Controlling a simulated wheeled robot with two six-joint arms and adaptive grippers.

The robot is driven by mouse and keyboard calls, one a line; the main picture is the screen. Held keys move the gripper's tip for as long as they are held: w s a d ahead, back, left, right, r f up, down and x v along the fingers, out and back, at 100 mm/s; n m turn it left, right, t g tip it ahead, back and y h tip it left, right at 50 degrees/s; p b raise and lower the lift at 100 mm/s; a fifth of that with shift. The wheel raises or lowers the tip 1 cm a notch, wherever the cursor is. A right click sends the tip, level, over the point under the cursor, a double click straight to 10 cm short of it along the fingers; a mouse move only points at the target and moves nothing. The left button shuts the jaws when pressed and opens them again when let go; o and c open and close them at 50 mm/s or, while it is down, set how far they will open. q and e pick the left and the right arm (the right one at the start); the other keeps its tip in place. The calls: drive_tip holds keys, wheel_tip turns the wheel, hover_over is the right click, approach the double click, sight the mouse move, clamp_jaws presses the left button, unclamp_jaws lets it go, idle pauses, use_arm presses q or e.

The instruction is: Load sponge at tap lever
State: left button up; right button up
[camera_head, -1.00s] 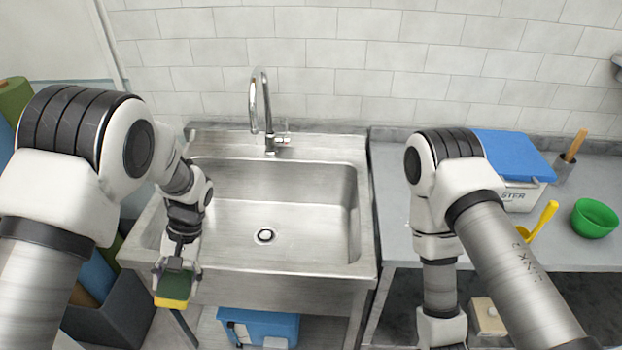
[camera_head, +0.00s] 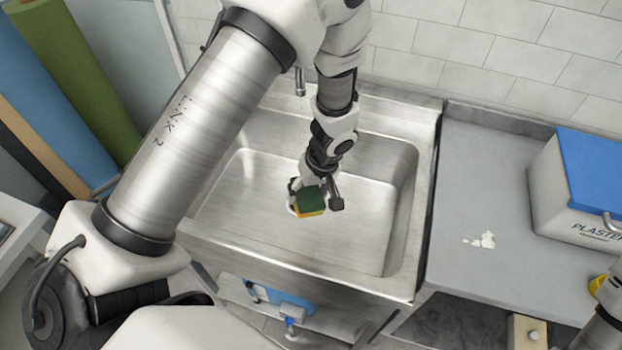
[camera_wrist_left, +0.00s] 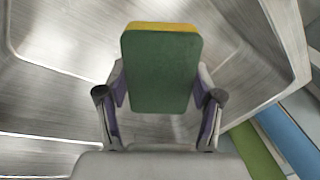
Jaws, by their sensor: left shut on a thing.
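The sponge (camera_head: 312,201), green with a yellow layer, is held over the sink basin near the drain. My left gripper (camera_head: 315,194) is shut on it. In the left wrist view the sponge (camera_wrist_left: 160,70) stands upright between the two fingers of the gripper (camera_wrist_left: 160,100), its green face toward the camera. Only the spout end of the tap (camera_head: 300,82) shows, beside my left arm. The tap lever is hidden behind the arm.
The steel sink (camera_head: 375,245) has a raised rim, and its basin is otherwise empty. On the right, a grey counter (camera_head: 480,205) carries a blue-lidded plaster box (camera_head: 580,185) and white spots. Blue and green rolls (camera_head: 75,75) stand at the left. A blue box (camera_head: 270,295) sits under the sink.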

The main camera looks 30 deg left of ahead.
use_arm(q)
drive_tip(key=shift+w+d, duration=0.1)
drive_tip(key=shift+w+f, duration=0.15)
drive_tip(key=shift+w, duration=0.15)
drive_tip(key=w+a+f+b, duration=0.1)
drive_tip(key=w+a+f, duration=0.1)
drive_tip(key=w+a, duration=0.6)
drive_tip(key=w, duration=0.3)
drive_tip(key=shift+f, duration=0.35)
drive_tip(key=shift+d, duration=0.1)
drive_tip(key=s+d, duration=0.4)
drive_tip(key=s, duration=0.2)
drive_tip(key=shift+s+d+b, duration=0.2)
drive_tip(key=shift+s+b, duration=0.15)
drive_tip(key=shift+b, duration=0.05)
